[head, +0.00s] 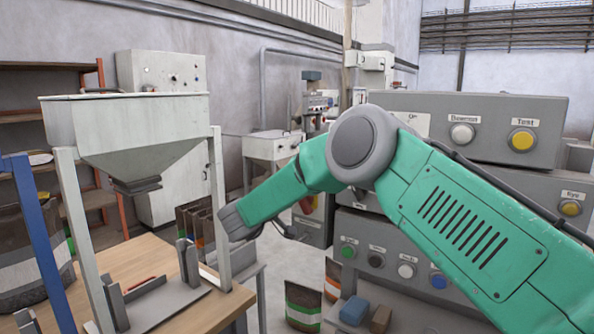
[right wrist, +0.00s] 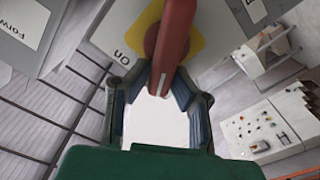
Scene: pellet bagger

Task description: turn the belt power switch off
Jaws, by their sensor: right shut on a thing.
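In the right wrist view a red switch handle (right wrist: 173,45) stands in front of a yellow plate (right wrist: 194,44) on a grey panel, with an "On" label (right wrist: 122,54) beside it. My right gripper (right wrist: 159,84) is shut on the handle's near end, one finger on each side. My left gripper is not in view.
The control box carries a white button (head: 462,134) and a yellow "Test" button (head: 522,140). A lower panel has several coloured buttons (head: 406,271). At left, a hopper (head: 130,125) stands over a wooden table (head: 215,307). Bags and blocks lie below the panel.

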